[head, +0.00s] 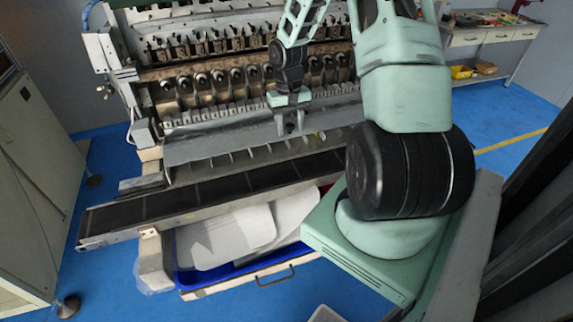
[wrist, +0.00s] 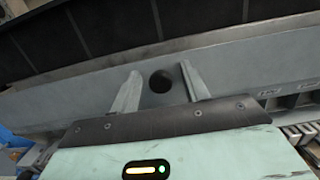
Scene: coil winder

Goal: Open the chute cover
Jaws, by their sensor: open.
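A long grey sloped panel (head: 205,148), which looks like the chute cover, runs along the front of the coil winder below its row of heads. My arm hides the panel's right end.
A dark conveyor (head: 220,190) lies in front of and below the panel. A blue drawer (head: 190,279) holding white sheets (head: 235,240) is under it. A grey cabinet (head: 45,170) stands at left, a bench (head: 495,38) at back right. Blue floor is clear at front left.

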